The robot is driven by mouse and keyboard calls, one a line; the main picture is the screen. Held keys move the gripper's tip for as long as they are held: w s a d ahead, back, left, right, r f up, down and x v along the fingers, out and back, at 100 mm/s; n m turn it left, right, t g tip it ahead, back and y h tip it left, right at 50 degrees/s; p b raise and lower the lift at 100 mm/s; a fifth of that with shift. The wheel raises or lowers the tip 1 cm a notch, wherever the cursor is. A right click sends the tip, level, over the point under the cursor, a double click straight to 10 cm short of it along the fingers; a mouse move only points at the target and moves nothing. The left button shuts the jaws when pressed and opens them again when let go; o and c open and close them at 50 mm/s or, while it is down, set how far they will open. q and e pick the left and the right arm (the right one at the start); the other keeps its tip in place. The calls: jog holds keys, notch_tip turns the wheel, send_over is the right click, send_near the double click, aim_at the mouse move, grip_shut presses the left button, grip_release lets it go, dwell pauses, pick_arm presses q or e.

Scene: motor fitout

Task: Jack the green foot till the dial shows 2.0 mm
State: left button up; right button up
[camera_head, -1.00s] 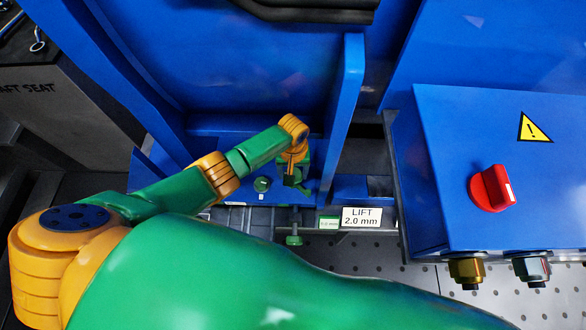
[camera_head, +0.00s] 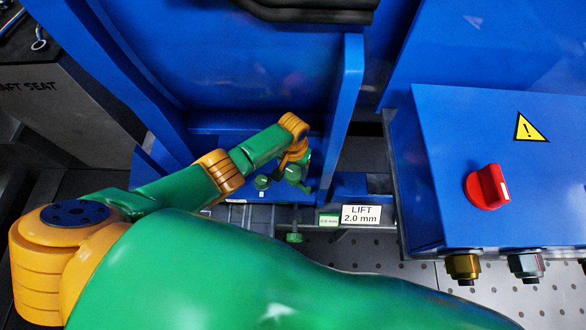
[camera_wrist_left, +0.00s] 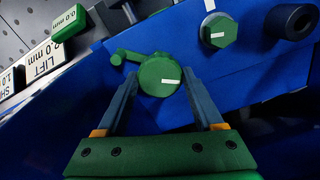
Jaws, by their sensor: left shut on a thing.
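The green foot screw (camera_wrist_left: 160,76) has a round head with a white mark and a small crank arm pointing left in the left wrist view. My left gripper (camera_wrist_left: 161,84) is shut on this head, one finger on each side. In the head view the left gripper (camera_head: 292,160) reaches down to the green screw (camera_head: 293,174) at the blue frame's base, partly hiding it. A small green dial plate (camera_wrist_left: 68,21) appears to read 0.0 mm; it also shows in the head view (camera_head: 329,220). A white label (camera_head: 361,215) reads LIFT 2.0 mm. My right gripper is out of view.
A second green hex head (camera_wrist_left: 218,31) with a white mark sits close by, beside a dark round post (camera_wrist_left: 290,21). A blue box (camera_head: 450,190) with a red knob (camera_head: 487,187) stands at the right. A blue upright plate (camera_head: 345,110) rises close to the gripper.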

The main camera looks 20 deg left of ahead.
aim_at(293, 172)
pick_arm(q)
jog(key=o, duration=1.4)
jog(key=shift+f, duration=0.1)
notch_tip(293, 172, up, 7)
jog(key=p, duration=0.5)
